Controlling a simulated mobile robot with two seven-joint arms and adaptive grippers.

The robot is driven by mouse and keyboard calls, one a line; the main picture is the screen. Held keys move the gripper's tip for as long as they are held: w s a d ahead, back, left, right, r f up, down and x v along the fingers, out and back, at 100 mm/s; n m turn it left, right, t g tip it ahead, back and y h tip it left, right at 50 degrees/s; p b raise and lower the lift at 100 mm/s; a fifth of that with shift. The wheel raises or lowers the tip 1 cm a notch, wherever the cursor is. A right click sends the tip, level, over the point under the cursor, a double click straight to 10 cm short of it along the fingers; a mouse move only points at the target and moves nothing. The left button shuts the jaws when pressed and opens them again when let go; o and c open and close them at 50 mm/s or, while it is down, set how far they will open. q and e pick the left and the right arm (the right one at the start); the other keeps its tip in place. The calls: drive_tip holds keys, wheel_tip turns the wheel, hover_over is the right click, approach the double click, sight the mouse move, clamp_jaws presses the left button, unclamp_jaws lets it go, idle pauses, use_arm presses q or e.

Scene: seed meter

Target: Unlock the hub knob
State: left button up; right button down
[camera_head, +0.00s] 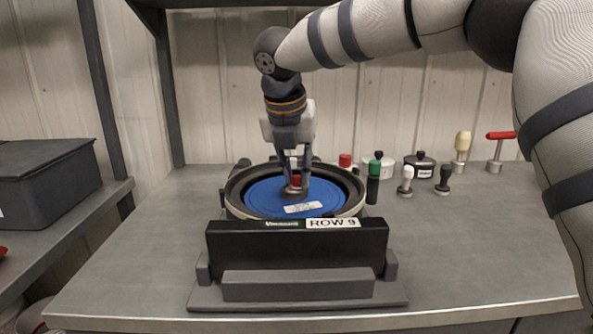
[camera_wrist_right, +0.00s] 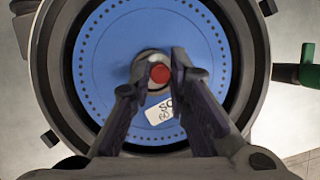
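The hub knob (camera_wrist_right: 159,74) has a red top and sits at the centre of a blue seed disc (camera_wrist_right: 95,75). The disc lies in the round dark housing of the seed meter (camera_head: 234,200). In the head view the red knob (camera_head: 297,181) shows between the fingers of my right gripper (camera_head: 296,188), which points straight down. In the right wrist view the fingertips (camera_wrist_right: 160,66) lie close against both sides of the knob and look closed on it. The knob's lower part is mostly hidden. My left gripper is not in view.
A "ROW 9" block (camera_head: 297,250) stands in front of the meter. A green-handled tool (camera_head: 373,182) stands close at its right. Several knobbed tools, including a red T-handle (camera_head: 500,136), stand at the back right. A dark bin (camera_head: 45,180) is at left.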

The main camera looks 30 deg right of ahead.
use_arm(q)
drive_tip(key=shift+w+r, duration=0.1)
